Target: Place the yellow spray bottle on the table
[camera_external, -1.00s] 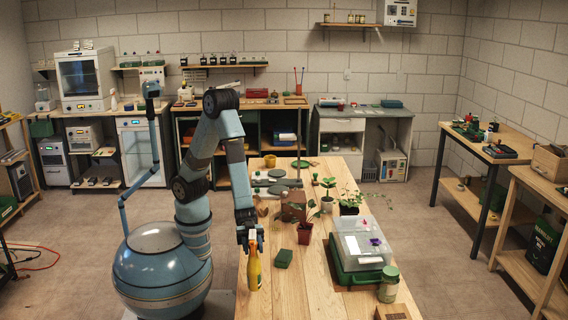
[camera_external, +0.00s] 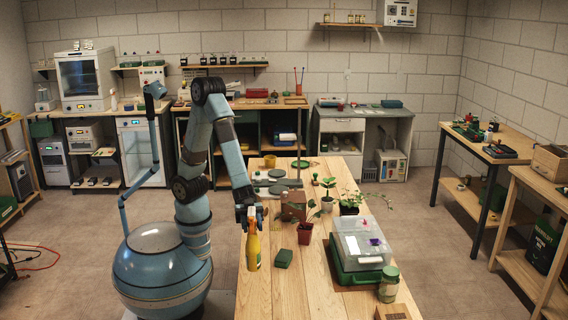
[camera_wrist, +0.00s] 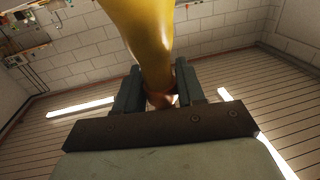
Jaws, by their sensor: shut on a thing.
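The yellow spray bottle (camera_external: 253,250) hangs below my gripper (camera_external: 250,215), upright or nearly so, at the left edge of the long wooden table (camera_external: 262,300). My gripper is shut on the bottle near its top. In the wrist view the yellow bottle (camera_wrist: 143,40) sits between both fingers of my gripper (camera_wrist: 160,92). Whether the bottle's base touches the table or hangs above it, I cannot tell surely; it appears raised.
A red-potted plant (camera_external: 305,232), a clear-lidded green case (camera_external: 362,250) and a jar (camera_external: 389,284) stand farther right. The table's near left part is bare wood.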

